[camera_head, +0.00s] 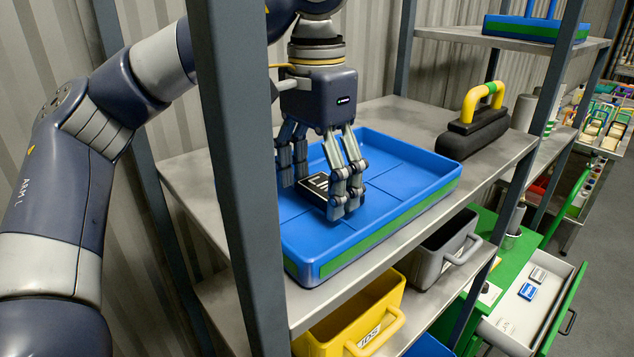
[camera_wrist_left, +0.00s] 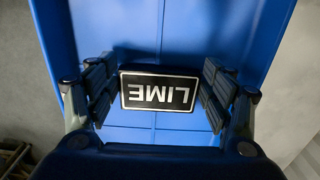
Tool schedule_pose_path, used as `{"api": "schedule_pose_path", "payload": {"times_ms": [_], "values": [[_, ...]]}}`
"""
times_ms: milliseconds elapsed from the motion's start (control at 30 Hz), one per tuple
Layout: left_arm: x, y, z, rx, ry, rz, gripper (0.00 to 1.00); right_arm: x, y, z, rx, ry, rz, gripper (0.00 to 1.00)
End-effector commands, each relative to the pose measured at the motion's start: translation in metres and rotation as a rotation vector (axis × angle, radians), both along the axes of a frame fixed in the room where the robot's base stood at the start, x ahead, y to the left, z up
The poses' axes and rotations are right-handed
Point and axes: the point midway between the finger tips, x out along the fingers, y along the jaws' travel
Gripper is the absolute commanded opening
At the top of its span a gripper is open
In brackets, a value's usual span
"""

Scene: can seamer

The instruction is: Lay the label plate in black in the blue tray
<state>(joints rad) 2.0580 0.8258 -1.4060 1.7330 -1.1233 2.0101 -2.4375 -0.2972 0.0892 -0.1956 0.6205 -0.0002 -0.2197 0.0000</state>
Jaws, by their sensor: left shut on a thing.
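The black label plate (camera_head: 317,186) has a white border and white lettering. In the left wrist view the plate (camera_wrist_left: 159,90) reads LIME, upside down. My left gripper (camera_head: 322,190) is shut on it, with fingers at both short ends, inside the outline of the blue tray (camera_head: 375,243). The plate is low over the tray floor; I cannot tell whether it touches. The tray has a green stripe on its outer wall and stands on a metal shelf. It also fills the back of the left wrist view (camera_wrist_left: 180,38). My right gripper is not in view.
A grey shelf post (camera_head: 240,170) stands in front of my left arm. A black block with a yellow handle (camera_head: 478,115) sits right of the tray on the shelf. Below are a yellow bin (camera_head: 355,318), a grey bin (camera_head: 440,248) and an open drawer (camera_head: 530,305).

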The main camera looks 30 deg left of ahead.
Motion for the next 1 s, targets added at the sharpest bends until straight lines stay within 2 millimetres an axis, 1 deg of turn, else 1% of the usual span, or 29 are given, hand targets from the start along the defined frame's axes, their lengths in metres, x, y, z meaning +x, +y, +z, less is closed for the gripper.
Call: {"api": "schedule_pose_path", "payload": {"times_ms": [100, 233, 267, 300, 333, 767, 867, 967, 1000], "values": [[0.000, 0.000, 0.000, 0.000, 0.000, -0.001, 0.62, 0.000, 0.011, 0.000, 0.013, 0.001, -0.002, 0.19], [0.000, 0.000, -0.004, 0.000, 0.001, -0.001, 0.62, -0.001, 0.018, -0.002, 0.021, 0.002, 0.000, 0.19], [0.000, 0.000, -0.003, 0.000, 0.000, -0.001, 0.81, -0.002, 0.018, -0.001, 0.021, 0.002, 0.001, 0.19], [0.000, 0.000, -0.003, 0.000, 0.000, -0.001, 0.90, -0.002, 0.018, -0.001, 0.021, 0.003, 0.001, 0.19], [0.000, 0.000, -0.003, 0.000, 0.000, -0.001, 0.95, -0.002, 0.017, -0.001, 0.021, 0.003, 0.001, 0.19], [0.000, 0.000, -0.001, 0.000, 0.000, -0.001, 0.95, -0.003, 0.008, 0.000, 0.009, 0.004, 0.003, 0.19], [0.000, 0.000, 0.005, 0.000, -0.001, -0.001, 0.95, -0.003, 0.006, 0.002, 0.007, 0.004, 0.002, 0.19], [0.000, 0.000, 0.018, 0.000, -0.002, -0.001, 0.95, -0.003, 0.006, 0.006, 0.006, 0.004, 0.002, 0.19], [0.000, 0.000, 0.025, 0.001, -0.003, -0.001, 0.95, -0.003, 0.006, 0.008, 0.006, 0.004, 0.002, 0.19]]}}
